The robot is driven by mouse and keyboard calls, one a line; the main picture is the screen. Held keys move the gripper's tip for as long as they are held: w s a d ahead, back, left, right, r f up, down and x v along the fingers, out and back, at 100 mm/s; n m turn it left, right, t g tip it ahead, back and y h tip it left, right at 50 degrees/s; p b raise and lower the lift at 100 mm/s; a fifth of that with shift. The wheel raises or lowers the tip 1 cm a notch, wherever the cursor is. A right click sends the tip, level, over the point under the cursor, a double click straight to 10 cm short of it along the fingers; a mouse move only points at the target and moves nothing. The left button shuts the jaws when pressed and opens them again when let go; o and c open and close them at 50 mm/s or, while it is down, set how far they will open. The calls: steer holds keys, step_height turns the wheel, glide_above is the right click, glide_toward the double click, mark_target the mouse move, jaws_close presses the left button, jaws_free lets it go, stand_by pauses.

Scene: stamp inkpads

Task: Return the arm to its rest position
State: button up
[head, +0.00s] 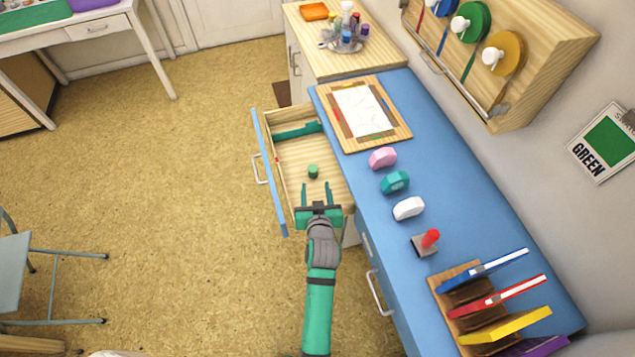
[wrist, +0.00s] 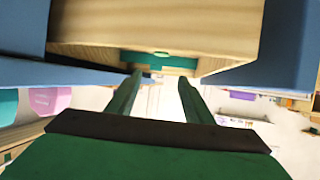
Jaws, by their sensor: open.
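My gripper (head: 316,194) is open and empty at the near end of an open drawer (head: 292,159) in the head view. Its two green fingers point toward a small green cylinder (head: 313,171) on the drawer floor, with a gap between them. In the wrist view my gripper (wrist: 160,82) shows its two fingers apart with nothing between them. Wooden drawer parts (wrist: 160,25) fill the top of that view. My arm runs back toward the bottom of the head view.
The blue counter (head: 385,107) on the right bears pink (head: 383,158), teal (head: 395,182) and white (head: 408,208) blocks, a red-handled stamp (head: 427,241) and a rack (head: 459,291). The drawer's blue front (head: 269,182) juts left. Open floor (head: 170,200) lies left; a chair (head: 15,270) stands farther left.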

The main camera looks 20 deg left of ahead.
steer(key=s+d+m+t+h, duration=0.1)
steer(key=s+d, duration=0.4)
steer(key=s, duration=0.5)
steer(key=s+d+m+t+h, duration=0.15)
steer(key=s+d, duration=0.35)
steer(key=s, duration=0.5)
steer(key=s+d+r+m+h, duration=0.1)
steer(key=s+d+r, duration=0.1)
steer(key=s+r, duration=0.3)
steer(key=s+d+r+h, duration=0.1)
steer(key=s+d+r, duration=0.2)
steer(key=s, duration=0.8)
step_height(320, 180, up, 2)
steer(key=shift+s+d+r+m, duration=0.1)
steer(key=shift+s+d+m, duration=0.1)
steer(key=shift+m, duration=0.15)
steer(key=c, duration=0.4)
steer(key=shift+w, duration=0.1)
